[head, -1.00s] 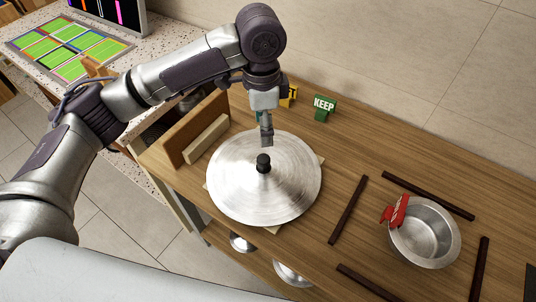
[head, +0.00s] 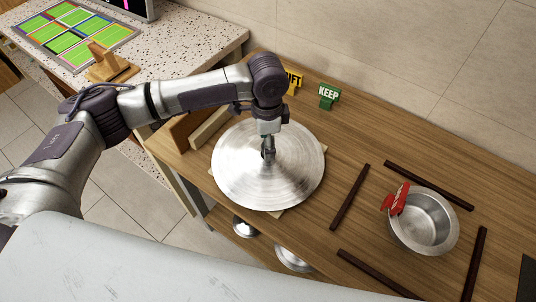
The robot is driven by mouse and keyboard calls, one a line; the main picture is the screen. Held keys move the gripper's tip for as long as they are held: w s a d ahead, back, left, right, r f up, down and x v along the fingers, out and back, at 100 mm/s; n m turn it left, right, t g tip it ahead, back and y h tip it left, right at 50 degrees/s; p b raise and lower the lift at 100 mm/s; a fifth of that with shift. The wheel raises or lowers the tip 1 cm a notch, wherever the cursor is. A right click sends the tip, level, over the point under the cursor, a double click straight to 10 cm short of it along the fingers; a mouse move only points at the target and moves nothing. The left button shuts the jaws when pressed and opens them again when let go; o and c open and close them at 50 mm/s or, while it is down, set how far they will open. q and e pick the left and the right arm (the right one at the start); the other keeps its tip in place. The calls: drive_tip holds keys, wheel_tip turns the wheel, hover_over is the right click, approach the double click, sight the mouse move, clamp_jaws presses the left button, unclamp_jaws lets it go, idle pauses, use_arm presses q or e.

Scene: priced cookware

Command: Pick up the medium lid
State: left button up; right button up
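A large round silver lid (head: 240,180) lies on the wooden table, over a light board whose corners show at its edge. It is the only lid I see on the tabletop; its size class cannot be read. My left gripper (head: 268,152) reaches down from above to the lid's centre, at its dark knob. The fingers and my wrist mostly hide the knob, and I cannot tell whether they are closed on it. The lid appears to rest level, with no clear lift. My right gripper is not in view.
A silver pot (head: 422,222) with a red clip (head: 396,199) stands at right among dark strips (head: 350,197). A green KEEP sign (head: 328,96) and a yellow sign (head: 293,82) stand behind the lid. Wooden boards (head: 208,129) stand at its left. Shiny round pieces (head: 293,259) sit below.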

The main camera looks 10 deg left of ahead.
use_arm(q)
drive_tip(key=shift+f, duration=0.75)
clamp_jaws()
drive_tip(key=shift+r, duration=0.15)
